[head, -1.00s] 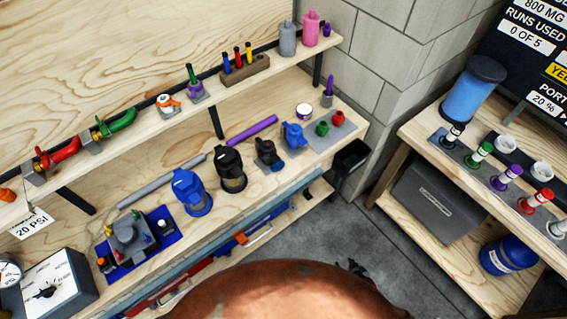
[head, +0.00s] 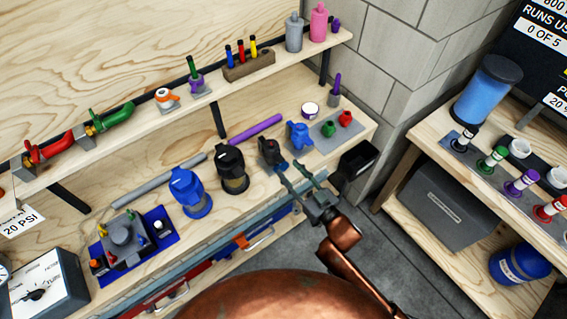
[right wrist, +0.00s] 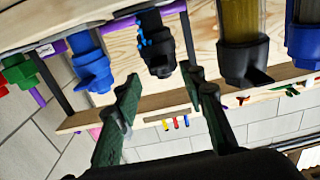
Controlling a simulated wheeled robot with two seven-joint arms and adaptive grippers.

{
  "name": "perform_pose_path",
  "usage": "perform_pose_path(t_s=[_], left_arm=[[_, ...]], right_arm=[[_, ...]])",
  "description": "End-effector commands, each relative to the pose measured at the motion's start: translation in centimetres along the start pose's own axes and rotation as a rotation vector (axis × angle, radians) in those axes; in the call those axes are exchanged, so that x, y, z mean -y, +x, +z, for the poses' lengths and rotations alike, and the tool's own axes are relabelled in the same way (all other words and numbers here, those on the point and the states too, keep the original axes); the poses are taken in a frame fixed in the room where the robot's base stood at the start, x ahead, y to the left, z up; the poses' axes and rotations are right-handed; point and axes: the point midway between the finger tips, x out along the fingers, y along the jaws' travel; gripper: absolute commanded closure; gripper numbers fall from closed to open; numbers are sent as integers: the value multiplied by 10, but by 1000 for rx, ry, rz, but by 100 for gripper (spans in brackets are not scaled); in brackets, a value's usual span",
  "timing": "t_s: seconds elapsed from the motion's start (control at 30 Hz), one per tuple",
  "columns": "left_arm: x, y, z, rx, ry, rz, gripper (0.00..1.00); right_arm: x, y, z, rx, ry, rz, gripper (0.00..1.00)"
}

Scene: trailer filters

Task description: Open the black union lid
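The black union (head: 269,151) stands on the lower shelf, between a black canister and a blue union. In the right wrist view, the black union (right wrist: 157,50) appears inverted near the top, with small blue parts on its side. I cannot tell whether its lid is open or shut. My right gripper (head: 291,173) is in front of it, above the shelf's front edge, with its fingers pointing towards it. In the right wrist view the fingers (right wrist: 162,88) are apart with nothing between them. They look clear of the union. My left gripper is not in view.
Close beside the union stand the black canister (head: 232,169) and the blue union (head: 298,136). A blue canister (head: 190,193) is further left, and a purple tube (head: 255,128) lies behind. An upper shelf (head: 295,62) overhangs the back. A black bin (head: 355,163) hangs at the right end.

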Motion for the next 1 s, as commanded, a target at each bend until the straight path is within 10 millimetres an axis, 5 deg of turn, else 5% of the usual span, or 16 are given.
perform_pose_path(t_s=[0.3,0.63,1.0], left_arm=[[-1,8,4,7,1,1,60],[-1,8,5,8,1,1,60],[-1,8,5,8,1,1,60]], right_arm=[[0,40,1,1,1,1,62],[0,44,1,2,1,1,62],[0,43,1,2,0,1,87]])
